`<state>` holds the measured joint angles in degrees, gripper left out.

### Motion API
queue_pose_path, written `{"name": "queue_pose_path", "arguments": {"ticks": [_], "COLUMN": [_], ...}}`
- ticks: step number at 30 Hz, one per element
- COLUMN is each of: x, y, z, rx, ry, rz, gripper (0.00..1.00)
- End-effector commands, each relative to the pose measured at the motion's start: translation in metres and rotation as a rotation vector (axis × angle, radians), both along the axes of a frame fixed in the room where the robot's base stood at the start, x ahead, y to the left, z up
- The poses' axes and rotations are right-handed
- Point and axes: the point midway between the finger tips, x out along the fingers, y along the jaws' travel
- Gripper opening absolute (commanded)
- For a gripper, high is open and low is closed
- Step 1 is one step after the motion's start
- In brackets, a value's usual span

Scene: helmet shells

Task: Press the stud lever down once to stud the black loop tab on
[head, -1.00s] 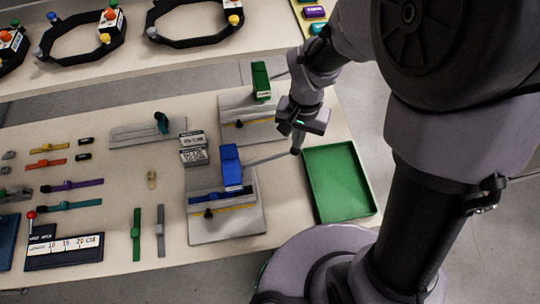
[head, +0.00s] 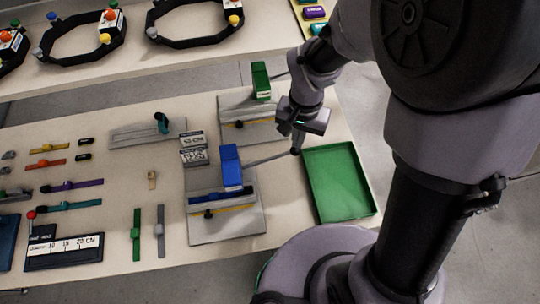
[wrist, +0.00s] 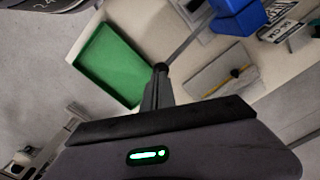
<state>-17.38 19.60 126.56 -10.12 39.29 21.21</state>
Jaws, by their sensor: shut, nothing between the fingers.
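The blue stud press (head: 231,166) stands on a grey plate (head: 225,232). Its grey lever (head: 270,159) reaches right to a dark knob, raised near the green tray. A dark blue strap (head: 240,191) lies across the plate under the press; a small black piece (head: 208,214), possibly the loop tab, sits by a yellow strip. My gripper (head: 297,145) is shut and empty, pointing down at the lever's knob end. In the wrist view, the fingers (wrist: 157,88) meet or nearly meet the knob (wrist: 160,67); I cannot tell if they touch.
An empty green tray (head: 340,182) lies right of the press. A green press (head: 261,82) with its own lever stands behind. Label signs (head: 193,150) stand left of the presses. Straps and small parts lie further left.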

Motion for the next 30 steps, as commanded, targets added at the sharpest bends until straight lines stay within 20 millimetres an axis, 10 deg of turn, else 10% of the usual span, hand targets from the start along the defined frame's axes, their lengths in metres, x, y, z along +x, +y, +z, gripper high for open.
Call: {"name": "queue_pose_path", "arguments": {"ticks": [30], "x": [0.000], "y": [0.000], "z": [-0.017], "rx": [0.000], "ry": [0.000], "rz": [0.000], "gripper": [0.00]}}
